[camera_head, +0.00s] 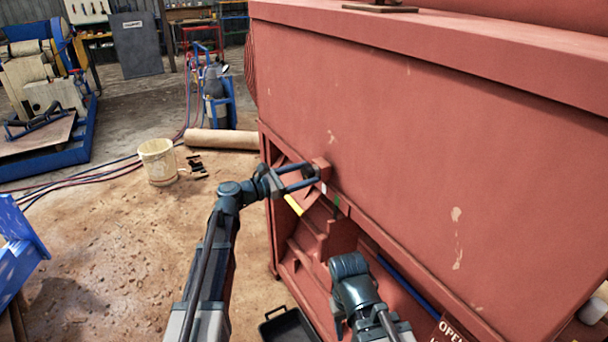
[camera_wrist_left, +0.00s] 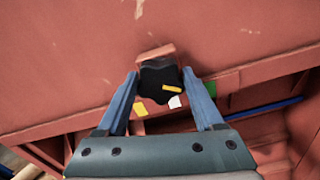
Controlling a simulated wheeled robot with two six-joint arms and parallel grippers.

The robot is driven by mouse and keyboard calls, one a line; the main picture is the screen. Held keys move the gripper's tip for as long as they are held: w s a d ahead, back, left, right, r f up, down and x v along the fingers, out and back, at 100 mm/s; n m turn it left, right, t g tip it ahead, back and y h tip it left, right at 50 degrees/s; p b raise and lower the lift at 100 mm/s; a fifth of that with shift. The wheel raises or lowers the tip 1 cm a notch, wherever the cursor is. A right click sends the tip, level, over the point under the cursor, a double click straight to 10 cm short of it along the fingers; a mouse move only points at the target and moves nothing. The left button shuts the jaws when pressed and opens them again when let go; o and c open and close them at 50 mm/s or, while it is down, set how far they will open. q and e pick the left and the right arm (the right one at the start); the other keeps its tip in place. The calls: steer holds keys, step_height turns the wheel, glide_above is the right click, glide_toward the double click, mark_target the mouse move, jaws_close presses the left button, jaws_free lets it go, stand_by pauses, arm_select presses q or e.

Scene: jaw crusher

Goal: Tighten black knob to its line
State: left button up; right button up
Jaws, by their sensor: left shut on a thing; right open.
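The black knob (camera_wrist_left: 158,78) sits on a small red block on the red machine wall, with a yellow bar on its face. A white mark (camera_wrist_left: 174,102) lies just below the bar, a yellow mark (camera_wrist_left: 141,109) to the lower left and a green mark (camera_wrist_left: 210,89) to the right. My left gripper (camera_wrist_left: 160,76) has one finger on each side of the knob and is shut on it. In the head view my left gripper (camera_head: 303,178) reaches the red block, and the knob is hard to make out. My right arm shows at the lower middle, its fingers hidden.
The large red machine (camera_head: 430,150) fills the right side. Below its wall are open bays, a blue bar (camera_head: 410,288) and a black tray (camera_head: 288,326). A cream bucket (camera_head: 158,162) stands on the floor at left, with hoses nearby.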

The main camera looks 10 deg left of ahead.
arm_select(q)
steer(key=m, duration=0.3)
steer(key=shift+m, duration=0.4)
steer(key=m, duration=0.4)
steer(key=shift+s+f+m, duration=0.1)
steer(key=shift+m, duration=0.2)
steer(key=m, duration=0.4)
steer(key=shift+d, duration=0.1)
steer(key=shift+f+m, duration=0.15)
steer(key=shift+m, duration=2.25)
steer(key=o, duration=1.4)
